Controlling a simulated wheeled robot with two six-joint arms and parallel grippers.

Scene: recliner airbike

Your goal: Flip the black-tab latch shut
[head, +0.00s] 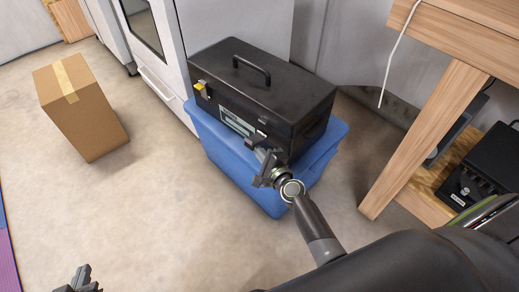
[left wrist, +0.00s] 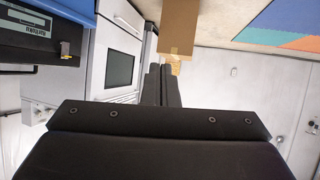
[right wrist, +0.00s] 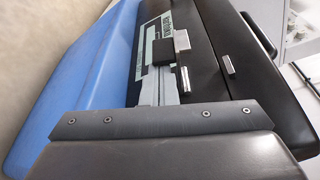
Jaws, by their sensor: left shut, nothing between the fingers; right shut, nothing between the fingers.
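A black toolbox (head: 290,85) with a top handle stands on a blue bin (head: 215,140). The black-tab latch (head: 262,121) is on its front, towards the right end. In the right wrist view the black tab (right wrist: 181,42) stands out from the front, beside small silver metal pieces. I cannot tell its exact angle. My right gripper (head: 264,160) is shut and empty, close to that latch; its fingers (right wrist: 163,80) point along the toolbox front. Contact is unclear. My left gripper (head: 80,278) is shut and empty, low at the left, far from the toolbox.
A yellow-tab latch (head: 200,89) is at the toolbox's left end. A cardboard box (head: 85,110) stands on the floor at left. A white cabinet (head: 155,60) is behind. A wooden bench (head: 415,120) is close on the right. The floor at front left is clear.

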